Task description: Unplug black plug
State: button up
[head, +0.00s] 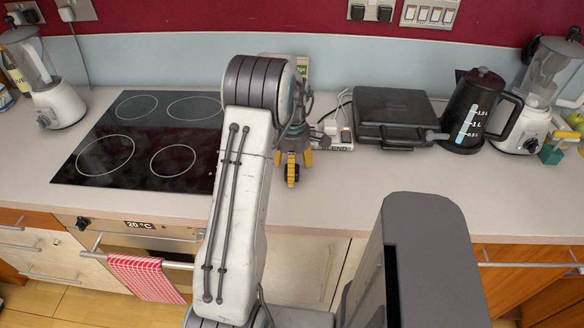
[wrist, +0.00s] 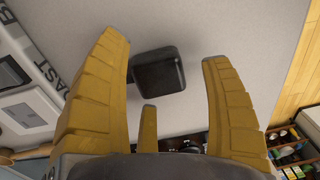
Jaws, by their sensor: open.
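A black, rounded, blocky thing that looks like the black plug (wrist: 158,70) shows in the wrist view over the pale counter, between my gripper's fingers. Gaps show between it and the left and right fingers. My gripper (wrist: 163,52) is open, with yellow fingers. In the head view my gripper (head: 293,165) points down over the counter, left of the power strip (head: 338,146), with a dark shape among its fingers. The labelled strip (wrist: 40,45) is at the wrist view's left, with another dark piece (wrist: 92,72) on it.
A black closed grill (head: 395,115), a black kettle (head: 478,112) and a blender (head: 535,110) stand to the right. A black hob (head: 140,140) lies left of my arm. Wall sockets (head: 371,10) are above. The counter front right of my gripper is clear.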

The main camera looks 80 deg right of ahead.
notch_tip(320, 180, up, 12)
jog(key=shift+d, duration=0.25)
dwell(0.6)
dwell(0.5)
grip_shut()
dwell(0.6)
dwell(1.0)
dwell(0.4)
